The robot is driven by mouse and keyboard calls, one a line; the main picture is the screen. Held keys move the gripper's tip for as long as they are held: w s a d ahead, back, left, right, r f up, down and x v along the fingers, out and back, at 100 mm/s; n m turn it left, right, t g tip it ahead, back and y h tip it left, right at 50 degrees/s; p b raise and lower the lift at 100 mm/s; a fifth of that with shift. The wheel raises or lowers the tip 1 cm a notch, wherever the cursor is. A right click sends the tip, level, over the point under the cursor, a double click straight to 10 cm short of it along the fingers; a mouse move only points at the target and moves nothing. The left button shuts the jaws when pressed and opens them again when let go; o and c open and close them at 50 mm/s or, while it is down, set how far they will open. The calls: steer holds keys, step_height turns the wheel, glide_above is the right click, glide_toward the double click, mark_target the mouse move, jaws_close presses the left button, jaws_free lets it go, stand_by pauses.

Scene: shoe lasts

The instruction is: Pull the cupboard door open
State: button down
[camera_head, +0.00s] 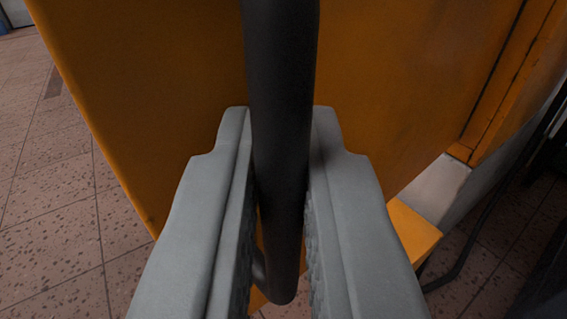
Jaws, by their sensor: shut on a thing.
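The orange cupboard door (160,90) fills the upper middle of the view, with its left edge running down over the tiled floor. A dark round bar handle (281,70) runs from the top of the view down in front of the door. My gripper (280,130) is shut on the handle, one grey finger on each side of it. The handle's lower end shows between the fingers, with a bend back toward the door. The handle's upper end is outside the view. The fingers hide part of the door's lower portion.
An orange frame edge (510,85) stands at the right, with a dark gap between it and the door. A pale block (438,187) and a dark thin bar (480,235) are at the lower right. Brown tiled floor (50,220) is clear at the left.

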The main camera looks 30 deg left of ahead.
steer(key=shift+w+d+r, duration=0.15)
steer(key=c, duration=1.5)
jaws_free()
steer(key=v, duration=1.7)
steer(key=shift+s, duration=0.2)
steer(key=shift+s+f, duration=0.1)
steer(key=shift+f, duration=0.1)
